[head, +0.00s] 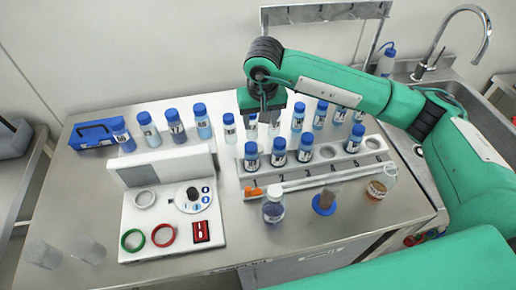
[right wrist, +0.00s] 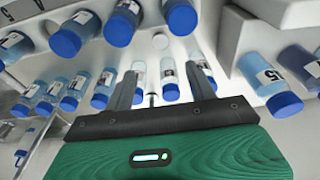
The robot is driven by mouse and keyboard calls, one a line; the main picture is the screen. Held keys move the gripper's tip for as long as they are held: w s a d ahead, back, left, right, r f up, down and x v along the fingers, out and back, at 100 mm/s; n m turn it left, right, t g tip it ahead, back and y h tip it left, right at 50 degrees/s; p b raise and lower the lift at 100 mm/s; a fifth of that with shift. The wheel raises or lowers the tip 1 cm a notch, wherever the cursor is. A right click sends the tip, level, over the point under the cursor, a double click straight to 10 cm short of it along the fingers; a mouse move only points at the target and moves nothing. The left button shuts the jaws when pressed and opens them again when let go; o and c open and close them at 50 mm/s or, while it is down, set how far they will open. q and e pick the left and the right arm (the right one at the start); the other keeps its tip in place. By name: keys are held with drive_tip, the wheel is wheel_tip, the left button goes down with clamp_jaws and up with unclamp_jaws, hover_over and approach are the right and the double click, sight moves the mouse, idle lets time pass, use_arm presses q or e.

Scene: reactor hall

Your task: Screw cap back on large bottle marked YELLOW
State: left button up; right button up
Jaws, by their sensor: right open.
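My right gripper (head: 263,112) points down over the back row of bottles, behind the numbered rack. In the right wrist view its two fingers (right wrist: 163,92) are apart with nothing held between them; small labelled bottles show beyond the gap. Larger blue-capped bottles (head: 176,127) stand in a row at the back left. No label reading YELLOW can be made out. A clear bottle (head: 273,208) with bluish liquid and no blue cap stands in front of the rack. A loose cap cannot be told for sure. My left gripper is not in view.
The white rack (head: 262,182) holds several small blue-capped bottles. Right of the clear bottle are a blue disc (head: 324,209) with a brown piece and a jar of amber liquid (head: 376,190). A control panel (head: 150,240) lies left. Clear cups (head: 88,251) stand front left.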

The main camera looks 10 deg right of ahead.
drive_tip(key=p, duration=0.3)
hover_over(259, 144)
drive_tip(key=s, duration=0.3)
drive_tip(key=f, duration=0.8)
drive_tip(key=shift+a+f, duration=0.25)
drive_tip(key=shift+a, duration=0.1)
drive_tip(key=shift+w+f, duration=0.1)
drive_tip(key=shift+f, duration=0.2)
drive_tip(key=f+p, duration=0.1)
drive_tip(key=f, duration=0.1)
drive_tip(key=w+f+p, duration=0.1)
drive_tip(key=f, duration=0.1)
drive_tip(key=shift+f, duration=0.25)
drive_tip(key=shift+c, duration=0.5)
drive_tip(key=c, duration=0.9)
